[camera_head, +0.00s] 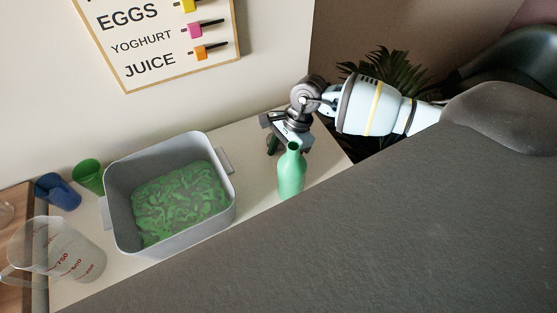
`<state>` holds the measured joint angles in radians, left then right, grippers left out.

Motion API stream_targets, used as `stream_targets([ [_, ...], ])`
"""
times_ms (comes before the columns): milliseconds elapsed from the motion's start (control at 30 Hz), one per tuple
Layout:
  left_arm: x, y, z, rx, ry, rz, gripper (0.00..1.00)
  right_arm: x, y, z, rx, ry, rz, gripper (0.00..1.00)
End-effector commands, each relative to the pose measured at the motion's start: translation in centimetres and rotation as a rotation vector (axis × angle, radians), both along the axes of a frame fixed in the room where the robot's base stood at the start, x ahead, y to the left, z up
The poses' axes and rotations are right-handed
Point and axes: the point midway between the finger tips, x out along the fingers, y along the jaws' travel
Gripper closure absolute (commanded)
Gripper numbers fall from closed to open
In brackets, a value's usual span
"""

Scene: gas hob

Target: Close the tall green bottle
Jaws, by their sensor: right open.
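The tall green bottle (291,174) stands upright on the white counter, right of the grey tub. Its narrow neck points up and its mouth looks open, with no cap seen on it. My right gripper (283,140) is open just behind and above the bottle's neck, its arm coming in from the right. The fingers are small and partly hidden, and I cannot tell whether they touch the neck. A dark green piece (273,146) shows by the fingers; I cannot tell what it is. My left gripper is not in view.
A grey tub (225,213) with green contents stands left of the bottle. A measuring jug (62,262), a blue cup (57,192) and a green cup (88,176) stand farther left. A large dark surface (400,220) fills the lower right. A plant (388,68) is behind my right arm.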

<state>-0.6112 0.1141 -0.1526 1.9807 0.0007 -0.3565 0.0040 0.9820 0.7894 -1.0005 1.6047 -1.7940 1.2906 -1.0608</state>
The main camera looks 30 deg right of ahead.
Motion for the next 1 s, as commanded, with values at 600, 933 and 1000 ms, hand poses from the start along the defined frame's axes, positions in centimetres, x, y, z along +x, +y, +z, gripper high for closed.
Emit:
stream_targets([
  [600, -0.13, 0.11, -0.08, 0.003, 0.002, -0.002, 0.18, -0.02, 0.00, 0.02, 0.000, 0.001, 0.000, 0.93],
  [933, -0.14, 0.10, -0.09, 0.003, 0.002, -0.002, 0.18, 0.01, -0.01, 0.26, 0.000, 0.000, 0.001, 0.93],
  [1000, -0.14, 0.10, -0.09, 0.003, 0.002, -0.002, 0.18, 0.03, 0.01, 0.82, 0.001, -0.001, 0.002, 0.93],
])
